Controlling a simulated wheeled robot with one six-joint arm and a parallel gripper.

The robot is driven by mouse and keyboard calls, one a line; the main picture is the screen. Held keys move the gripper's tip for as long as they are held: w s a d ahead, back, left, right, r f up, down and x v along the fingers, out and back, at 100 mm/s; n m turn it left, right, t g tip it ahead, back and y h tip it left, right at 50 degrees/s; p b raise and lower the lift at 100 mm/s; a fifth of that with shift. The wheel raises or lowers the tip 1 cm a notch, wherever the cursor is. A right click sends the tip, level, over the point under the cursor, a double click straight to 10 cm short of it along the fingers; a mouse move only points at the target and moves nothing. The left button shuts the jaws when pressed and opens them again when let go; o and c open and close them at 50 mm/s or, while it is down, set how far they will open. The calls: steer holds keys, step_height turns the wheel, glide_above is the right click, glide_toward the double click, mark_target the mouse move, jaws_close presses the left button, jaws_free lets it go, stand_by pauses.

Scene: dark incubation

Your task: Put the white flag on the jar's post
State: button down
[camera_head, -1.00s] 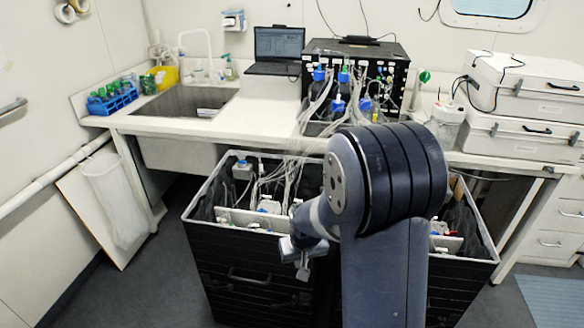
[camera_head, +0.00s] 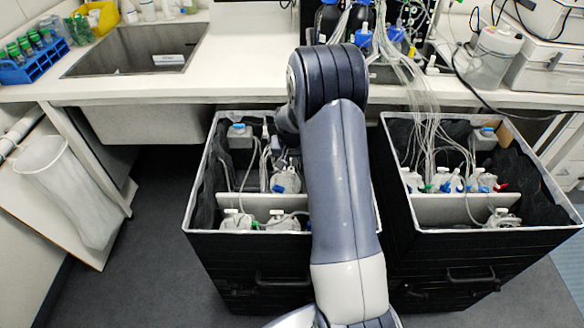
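I cannot make out a white flag or a jar's post for certain. Several clear jars stand in the two black crates: one with blue on it (camera_head: 286,181) in the left crate's back part, and a white-capped one (camera_head: 236,220) in its front part. In the right crate a white-capped jar (camera_head: 502,218) stands in the front part. My arm crosses the left crate's right side. Its wrist bends down over that crate's back part, and my gripper is mostly hidden there. Whether it is open or holds anything does not show.
The left crate (camera_head: 200,185) and the right crate (camera_head: 547,180) stand on the floor before the bench (camera_head: 230,92). Thin tubes run from blue-capped bottles into the right crate. A large clear container (camera_head: 490,58) stands on the bench. Floor is clear at left.

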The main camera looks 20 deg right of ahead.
mark_target(294, 178)
steer(key=shift+s+d+b+x, duration=0.15)
steer(key=shift+b+x, duration=0.4)
steer(key=shift+x, duration=0.55)
steer(key=shift+s+b+x, duration=0.15)
steer(key=shift+b+x, duration=0.35)
steer(key=shift+x, duration=0.6)
steer(key=shift+s+d+b+x, duration=0.15)
steer(key=shift+b+x, duration=0.4)
steer(key=shift+x, duration=0.5)
steer(key=shift+s+a+f, duration=0.1)
steer(key=shift+s+f, duration=0.05)
steer(key=shift+f, duration=0.3)
